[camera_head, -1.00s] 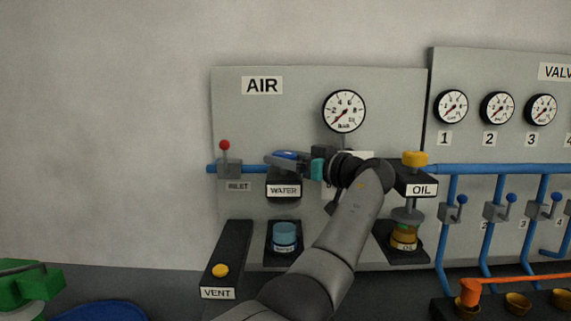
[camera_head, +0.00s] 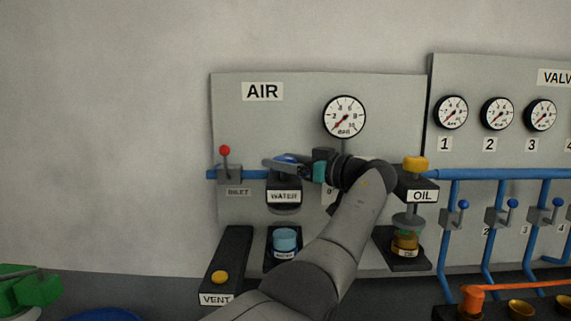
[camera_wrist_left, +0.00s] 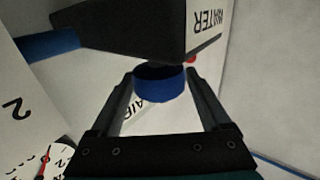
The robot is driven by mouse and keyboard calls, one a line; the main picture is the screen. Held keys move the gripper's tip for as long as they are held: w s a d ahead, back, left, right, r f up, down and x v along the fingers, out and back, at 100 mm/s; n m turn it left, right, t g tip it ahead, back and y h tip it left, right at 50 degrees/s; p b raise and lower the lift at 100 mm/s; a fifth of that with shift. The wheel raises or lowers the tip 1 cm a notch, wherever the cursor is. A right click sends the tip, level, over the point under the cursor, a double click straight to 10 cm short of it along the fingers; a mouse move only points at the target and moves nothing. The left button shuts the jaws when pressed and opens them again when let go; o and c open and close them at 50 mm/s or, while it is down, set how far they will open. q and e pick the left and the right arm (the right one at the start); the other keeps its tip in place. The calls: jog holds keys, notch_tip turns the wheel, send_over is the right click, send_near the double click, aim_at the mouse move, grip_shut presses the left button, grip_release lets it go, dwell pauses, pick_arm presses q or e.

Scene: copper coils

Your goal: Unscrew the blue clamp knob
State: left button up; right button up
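The blue clamp knob (camera_head: 286,158) is on top of the dark WATER unit (camera_head: 284,184) on the AIR panel; my gripper partly hides it in the head view. In the left wrist view the blue knob (camera_wrist_left: 160,83) shows between the two fingertips, beside the dark block with the upside-down WATER label. My left gripper (camera_head: 285,164) reaches in from the right side of the unit, one finger on each side of the knob. The fingers are very close to the knob, but I cannot tell whether they press on it. My right gripper is not in view.
The OIL unit (camera_head: 416,190) with its yellow cap stands just right of my wrist. A red-tipped inlet lever (camera_head: 225,160) is on the blue pipe at left. A black VENT box (camera_head: 226,265) juts out below. A gauge (camera_head: 344,117) hangs above. The wall at left is bare.

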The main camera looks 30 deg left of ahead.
pick_arm(q)
jog(key=shift+o, duration=1.3)
jog(key=shift+f, duration=0.15)
jog(key=shift+d, duration=0.1)
jog(key=s+d, duration=0.1)
jog(key=d, duration=1.4)
jog(key=shift+s, duration=0.35)
